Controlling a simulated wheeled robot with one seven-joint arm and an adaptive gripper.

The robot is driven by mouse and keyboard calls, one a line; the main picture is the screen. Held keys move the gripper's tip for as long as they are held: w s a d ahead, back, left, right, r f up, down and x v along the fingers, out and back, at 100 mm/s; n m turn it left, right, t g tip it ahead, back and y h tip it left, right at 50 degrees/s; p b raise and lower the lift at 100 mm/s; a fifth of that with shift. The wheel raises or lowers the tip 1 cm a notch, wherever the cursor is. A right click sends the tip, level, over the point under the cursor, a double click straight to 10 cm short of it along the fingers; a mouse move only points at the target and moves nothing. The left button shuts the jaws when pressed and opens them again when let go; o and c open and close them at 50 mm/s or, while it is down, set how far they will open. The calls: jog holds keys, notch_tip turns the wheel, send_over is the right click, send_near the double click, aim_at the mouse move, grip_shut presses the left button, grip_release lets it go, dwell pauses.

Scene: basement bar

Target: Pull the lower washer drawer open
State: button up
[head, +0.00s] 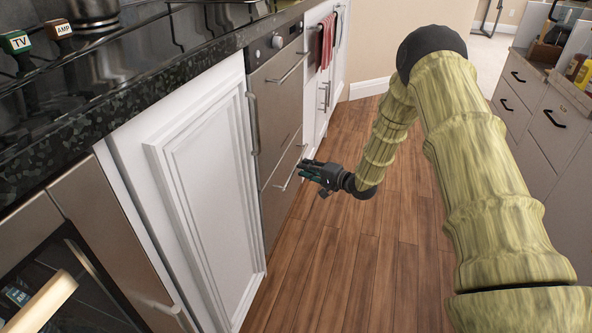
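The steel washer has an upper drawer (273,108) and a lower drawer (275,202), set in the cabinet row on the left. Both drawers look closed. The lower drawer has a slanting bar handle (291,168) near its top edge. My gripper (304,170) is just right of this handle, with its dark fingers pointing left toward it. The fingertips look very close to the bar, but I cannot tell whether they touch it. The fingers are small in view, so their opening is unclear.
A white cabinet door (208,190) stands left of the washer, below a dark speckled countertop (130,85). Red towels (327,41) hang beyond the washer. Grey drawers (540,115) line the right side. The wooden floor (350,250) between is clear.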

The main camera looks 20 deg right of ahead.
aim_at(296, 164)
jog(key=shift+b+x, duration=0.9)
jog(key=shift+x, duration=1.7)
grip_shut()
